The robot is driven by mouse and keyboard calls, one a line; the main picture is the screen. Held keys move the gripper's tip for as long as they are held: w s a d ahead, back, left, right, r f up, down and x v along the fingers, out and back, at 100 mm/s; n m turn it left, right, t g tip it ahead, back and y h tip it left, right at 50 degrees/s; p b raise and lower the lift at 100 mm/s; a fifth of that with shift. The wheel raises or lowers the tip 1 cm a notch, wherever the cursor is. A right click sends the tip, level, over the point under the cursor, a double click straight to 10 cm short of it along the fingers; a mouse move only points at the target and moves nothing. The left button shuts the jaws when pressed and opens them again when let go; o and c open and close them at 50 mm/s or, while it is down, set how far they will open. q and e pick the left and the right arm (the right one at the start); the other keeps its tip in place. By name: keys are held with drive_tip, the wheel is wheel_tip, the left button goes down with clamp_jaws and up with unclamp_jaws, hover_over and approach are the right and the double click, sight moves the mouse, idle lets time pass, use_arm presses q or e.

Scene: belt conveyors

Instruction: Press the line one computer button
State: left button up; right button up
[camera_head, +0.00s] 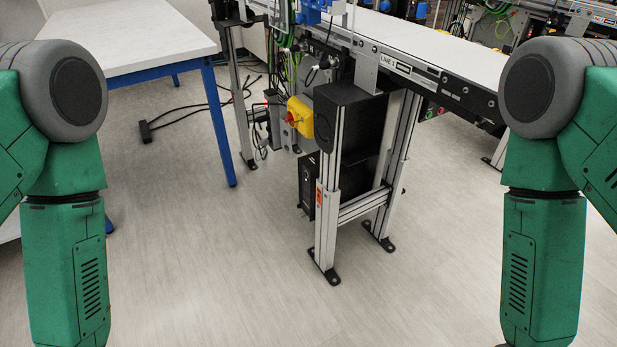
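The conveyor (430,45) in front of me carries a "LINE 1" label (389,63) on its near side rail. Under it, between the aluminium legs, is a black computer-like box (306,188), low above the floor and partly hidden by the front leg. A small light mark shows on its front, but I cannot tell whether it is the button. A larger black box (344,112) sits above it, just below the belt frame. My green arms hang down at the left and right edges. Both grippers are outside the view.
A yellow box with a red knob (300,117) is mounted left of the black boxes. A white table (130,40) with blue legs stands at the left. The floor in front (220,270) is clear.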

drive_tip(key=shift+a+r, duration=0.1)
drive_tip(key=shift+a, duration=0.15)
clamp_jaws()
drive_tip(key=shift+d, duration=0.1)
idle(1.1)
